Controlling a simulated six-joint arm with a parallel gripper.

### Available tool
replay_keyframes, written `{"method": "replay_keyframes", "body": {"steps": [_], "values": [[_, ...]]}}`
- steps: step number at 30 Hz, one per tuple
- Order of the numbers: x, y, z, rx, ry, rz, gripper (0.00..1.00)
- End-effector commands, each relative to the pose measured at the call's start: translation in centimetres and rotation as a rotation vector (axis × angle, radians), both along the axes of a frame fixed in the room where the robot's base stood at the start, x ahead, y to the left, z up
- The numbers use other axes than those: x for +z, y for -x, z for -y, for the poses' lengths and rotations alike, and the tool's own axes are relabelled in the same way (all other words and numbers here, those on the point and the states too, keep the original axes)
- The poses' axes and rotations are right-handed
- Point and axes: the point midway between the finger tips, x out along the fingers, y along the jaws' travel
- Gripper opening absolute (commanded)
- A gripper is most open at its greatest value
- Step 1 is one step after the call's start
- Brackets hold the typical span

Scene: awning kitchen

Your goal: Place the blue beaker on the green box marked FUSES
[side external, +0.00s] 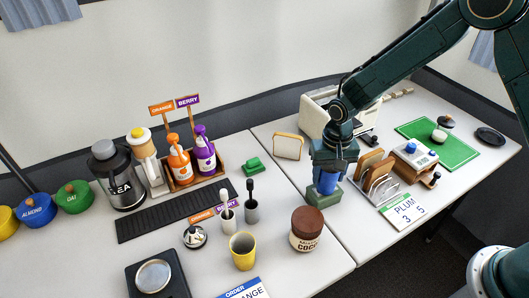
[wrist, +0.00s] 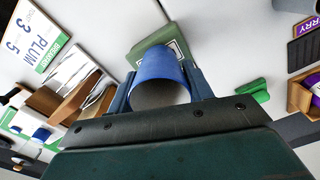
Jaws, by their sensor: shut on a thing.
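My gripper (side external: 327,172) is shut on the blue beaker (side external: 327,184), with one finger on each side of it. The beaker also shows in the wrist view (wrist: 157,62), its open mouth facing the camera. The beaker is upright in the side view. The green box (side external: 322,199) sits on the counter directly below the beaker, partly hidden by it and the gripper. Part of the green box shows beyond the beaker in the wrist view (wrist: 172,30), with a pale label edge; no word is readable. I cannot tell whether the beaker's base touches the box.
A toast rack (side external: 379,186) stands close to the right of my gripper. A bread slice (side external: 288,146) stands to the left behind it. A brown-lidded cocoa jar (side external: 307,232) and a yellow cup (side external: 243,250) stand at the front left. Bare counter lies left of the green box.

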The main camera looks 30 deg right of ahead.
Motion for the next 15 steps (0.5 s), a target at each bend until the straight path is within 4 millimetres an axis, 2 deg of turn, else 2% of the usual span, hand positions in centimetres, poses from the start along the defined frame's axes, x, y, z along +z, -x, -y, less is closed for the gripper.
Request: {"method": "replay_keyframes", "body": {"steps": [1,2,4,5,15], "values": [[-0.13,0.0,0.0,0.0,0.0,0.0,0.29],[-0.1,-0.01,0.0,0.0,0.0,0.0,0.57],[-0.08,0.0,0.0,0.0,0.0,0.0,0.7],[-0.08,-0.01,0.0,0.0,0.0,0.0,0.73],[0.04,-0.01,-0.01,0.0,0.0,0.0,0.73]]}}
